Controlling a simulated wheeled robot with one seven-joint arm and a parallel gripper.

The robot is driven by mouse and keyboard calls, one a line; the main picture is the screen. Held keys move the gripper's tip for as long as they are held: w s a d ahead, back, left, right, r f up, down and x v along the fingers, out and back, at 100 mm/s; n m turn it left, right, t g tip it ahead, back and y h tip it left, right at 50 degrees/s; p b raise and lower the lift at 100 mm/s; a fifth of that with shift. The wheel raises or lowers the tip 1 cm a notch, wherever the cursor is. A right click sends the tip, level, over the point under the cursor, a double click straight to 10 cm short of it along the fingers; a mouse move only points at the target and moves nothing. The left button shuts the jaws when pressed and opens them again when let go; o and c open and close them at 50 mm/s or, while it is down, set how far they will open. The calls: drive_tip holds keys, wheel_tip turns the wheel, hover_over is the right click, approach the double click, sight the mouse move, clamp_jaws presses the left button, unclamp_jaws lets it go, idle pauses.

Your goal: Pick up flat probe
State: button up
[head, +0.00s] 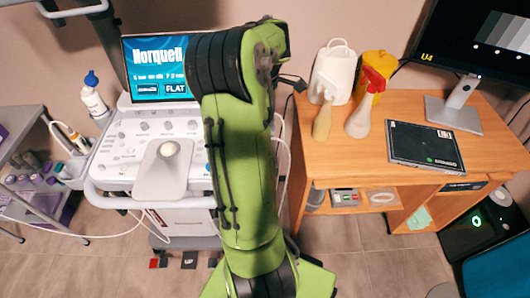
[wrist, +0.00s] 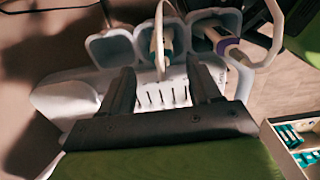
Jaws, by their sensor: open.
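My gripper (wrist: 163,84) is open and empty in the wrist view, its two dark fingers spread above a pale slotted holder (wrist: 62,98). Beyond the fingertips are several grey-blue cups. The left cup (wrist: 111,48) looks empty. A probe with a teal band (wrist: 166,40) stands in the middle cup, between and beyond the fingers. A white probe with a purple band (wrist: 222,40) leans at the right cup. I cannot tell which one is the flat probe. In the head view my arm hides the gripper, and the ultrasound cart's screen (head: 160,70) reads "FLAT".
White cables loop near the cups. A box of small items (wrist: 298,135) is at lower right. In the head view, the cart panel (head: 125,148) is left, with a white bottle (head: 92,98) beside it. A wooden desk (head: 300,155) with spray bottles and a monitor is right.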

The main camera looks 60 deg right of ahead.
wheel_tip(320, 180, down, 8)
drive_tip(key=shift+s+a+r+b, duration=0.1)
drive_tip(key=shift+r+b, duration=0.1)
drive_tip(key=shift+b, duration=0.95)
drive_tip(key=shift+r, duration=0.1)
clamp_jaws()
